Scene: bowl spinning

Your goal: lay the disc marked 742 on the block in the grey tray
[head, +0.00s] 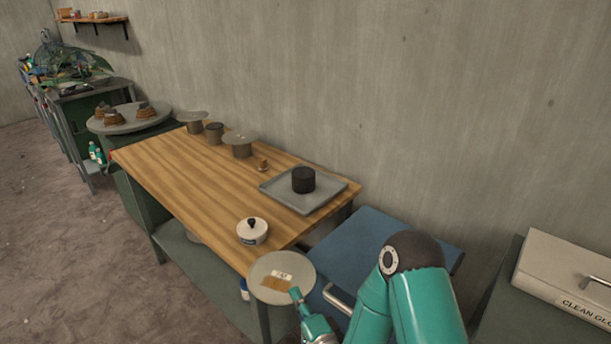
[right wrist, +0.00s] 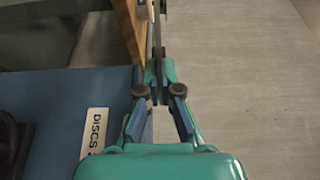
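A round grey disc (head: 268,268) with a white label and a brown patch is at the front end of the wooden table. The number on its label is too small to read. My right gripper (head: 296,294) is shut on the disc's near edge and holds it up beside the table's corner. In the right wrist view the fingers (right wrist: 158,92) pinch the disc (right wrist: 157,35), which shows nearly edge-on. The grey tray (head: 327,205) lies at the table's right side, with a dark round block (head: 304,180) standing in it. My left gripper is out of view.
A white lidded pot (head: 252,232) stands near the table's front edge. Two other discs (head: 241,138) (head: 192,115) rest on stands further back, near a small brown object (head: 263,165). A blue cabinet (head: 352,243) is right of the table. The table's middle is clear.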

